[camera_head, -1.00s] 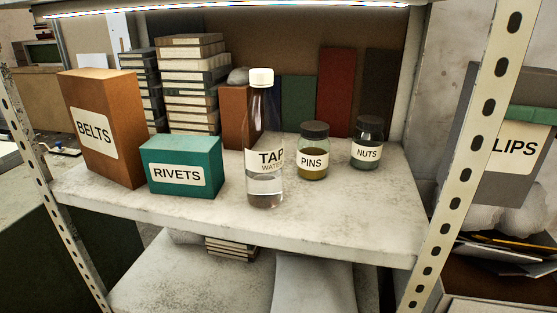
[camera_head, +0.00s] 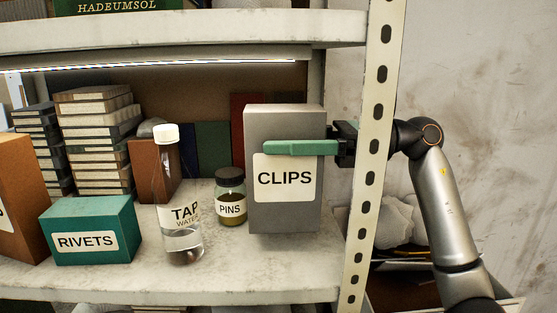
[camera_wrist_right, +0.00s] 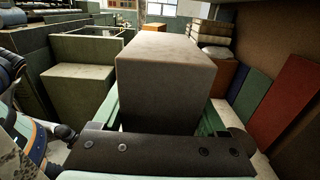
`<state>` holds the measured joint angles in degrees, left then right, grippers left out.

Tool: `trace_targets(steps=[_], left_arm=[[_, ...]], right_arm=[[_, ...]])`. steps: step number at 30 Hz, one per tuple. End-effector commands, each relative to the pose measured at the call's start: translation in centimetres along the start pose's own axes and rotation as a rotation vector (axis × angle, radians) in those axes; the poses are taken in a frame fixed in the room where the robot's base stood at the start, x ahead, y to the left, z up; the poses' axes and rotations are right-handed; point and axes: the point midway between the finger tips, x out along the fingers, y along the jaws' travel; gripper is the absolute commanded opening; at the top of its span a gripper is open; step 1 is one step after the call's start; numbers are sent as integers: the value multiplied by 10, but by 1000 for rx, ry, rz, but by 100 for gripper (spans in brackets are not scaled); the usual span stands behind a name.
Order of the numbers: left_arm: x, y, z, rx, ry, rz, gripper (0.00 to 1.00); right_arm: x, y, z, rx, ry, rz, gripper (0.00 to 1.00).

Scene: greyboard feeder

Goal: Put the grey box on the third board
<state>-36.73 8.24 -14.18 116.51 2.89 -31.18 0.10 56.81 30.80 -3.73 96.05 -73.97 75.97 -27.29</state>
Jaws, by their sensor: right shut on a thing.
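In the right wrist view the grey box (camera_wrist_right: 165,80) sits between the green fingers. My left gripper is not in view.
A water bottle (camera_head: 180,225), the teal RIVETS box (camera_head: 88,230) and an orange-brown box (camera_head: 20,190) stand on the left of the same board. Book stacks (camera_head: 97,140) are behind. The perforated post (camera_head: 376,130) is close on the right; another board (camera_head: 200,32) is above.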

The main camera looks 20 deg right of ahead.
Motion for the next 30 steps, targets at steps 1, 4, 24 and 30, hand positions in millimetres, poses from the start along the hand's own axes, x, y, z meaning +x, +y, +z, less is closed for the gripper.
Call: trace_targets(steps=[1,4,24,30], left_arm=[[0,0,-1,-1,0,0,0],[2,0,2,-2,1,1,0],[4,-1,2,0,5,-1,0],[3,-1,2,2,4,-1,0]], right_arm=[[6,1,2,-2,-5,4,0],[8,1,-15,2,-3,2,0],[8,0,-38,0,0,2,91],[7,0,-38,0,0,2,100]])
